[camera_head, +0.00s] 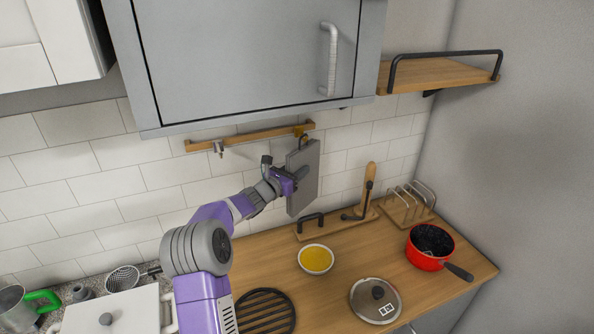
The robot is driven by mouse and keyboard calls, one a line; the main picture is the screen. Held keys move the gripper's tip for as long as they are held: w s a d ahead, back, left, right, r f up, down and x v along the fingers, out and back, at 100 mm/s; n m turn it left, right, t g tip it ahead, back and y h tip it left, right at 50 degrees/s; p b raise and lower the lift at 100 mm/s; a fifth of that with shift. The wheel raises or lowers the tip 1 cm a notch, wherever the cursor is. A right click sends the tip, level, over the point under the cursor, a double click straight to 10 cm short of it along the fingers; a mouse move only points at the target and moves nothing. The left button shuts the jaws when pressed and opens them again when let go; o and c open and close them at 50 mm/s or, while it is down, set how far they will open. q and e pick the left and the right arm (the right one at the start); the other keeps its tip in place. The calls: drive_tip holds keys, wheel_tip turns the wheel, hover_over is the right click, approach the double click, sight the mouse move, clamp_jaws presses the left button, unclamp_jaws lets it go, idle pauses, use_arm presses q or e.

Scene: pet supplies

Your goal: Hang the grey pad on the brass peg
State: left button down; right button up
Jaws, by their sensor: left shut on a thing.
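The grey pad (304,182) is a flat upright rectangle in front of the tiled wall. My left gripper (296,177) is shut on its left side and holds it above the counter. A small loop shows at the pad's top, just below the brass peg (300,131) near the right end of the wooden rail (250,137). Whether the loop is around the peg or only close to it, I cannot tell. A silver peg (218,147) sits near the rail's left end. My right gripper is not in view.
A grey cabinet (245,55) hangs above the rail. On the wooden counter (345,250) are a yellow-filled bowl (316,259), a glass lid (375,300), a red pan (430,247), a black trivet (264,311) and a wooden rack (405,206). A shelf (435,75) is at upper right.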

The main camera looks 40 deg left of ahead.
use_arm(q)
drive_tip(key=c, duration=0.6)
unclamp_jaws()
drive_tip(key=s, duration=0.3)
drive_tip(key=s+b, duration=0.1)
drive_tip(key=s, duration=0.3)
drive_tip(key=shift+s+d, duration=0.2)
drive_tip(key=shift+s, duration=0.1)
drive_tip(key=shift+r, duration=0.15)
